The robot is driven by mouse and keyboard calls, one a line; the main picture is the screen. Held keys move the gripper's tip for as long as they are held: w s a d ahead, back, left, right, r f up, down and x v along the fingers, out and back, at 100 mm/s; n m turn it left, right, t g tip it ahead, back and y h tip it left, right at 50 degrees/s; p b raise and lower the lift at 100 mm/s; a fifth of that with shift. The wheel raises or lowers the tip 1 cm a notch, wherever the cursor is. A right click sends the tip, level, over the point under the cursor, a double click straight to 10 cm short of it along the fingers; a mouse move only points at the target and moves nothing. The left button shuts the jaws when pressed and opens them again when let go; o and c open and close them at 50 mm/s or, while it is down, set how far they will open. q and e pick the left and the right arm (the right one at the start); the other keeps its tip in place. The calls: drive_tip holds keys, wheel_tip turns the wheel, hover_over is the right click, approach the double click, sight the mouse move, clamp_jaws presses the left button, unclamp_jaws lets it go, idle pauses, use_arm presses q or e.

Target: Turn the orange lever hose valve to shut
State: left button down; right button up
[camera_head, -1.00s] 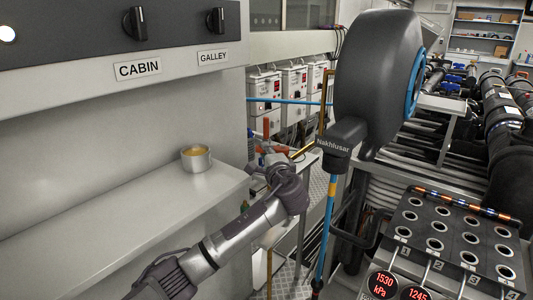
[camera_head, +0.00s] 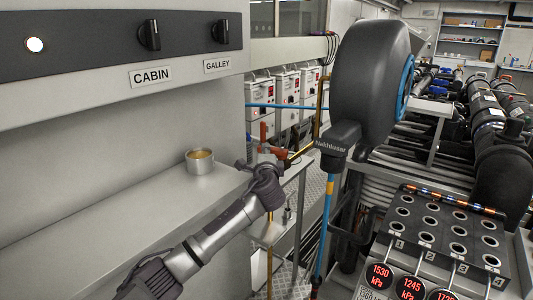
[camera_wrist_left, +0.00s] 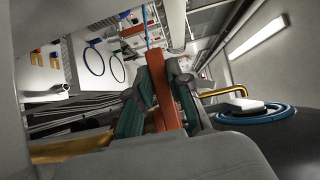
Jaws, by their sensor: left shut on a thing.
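The orange lever (camera_head: 270,150) of the hose valve shows just past my left gripper in the head view, at the end of a brass pipe (camera_head: 299,154). My left gripper (camera_head: 262,174) reaches it from the lower left, beside the shelf end. In the left wrist view the orange lever (camera_wrist_left: 161,93) lies between the two fingers of my left gripper (camera_wrist_left: 160,104), which are shut on it. The valve body is mostly hidden behind the gripper. My right gripper does not show.
A small metal cup (camera_head: 200,161) stands on the grey shelf (camera_head: 120,225) near my arm.

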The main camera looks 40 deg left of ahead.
use_arm(q)
drive_tip(key=c, duration=1.4)
unclamp_jaws()
drive_tip(key=shift+o, duration=0.2)
drive_tip(key=v, duration=1.1)
drive_tip(key=shift+s+d, duration=0.25)
drive_tip(key=shift+d, duration=0.05)
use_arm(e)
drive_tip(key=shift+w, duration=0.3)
use_arm(q)
drive_tip(key=shift+c, duration=0.3)
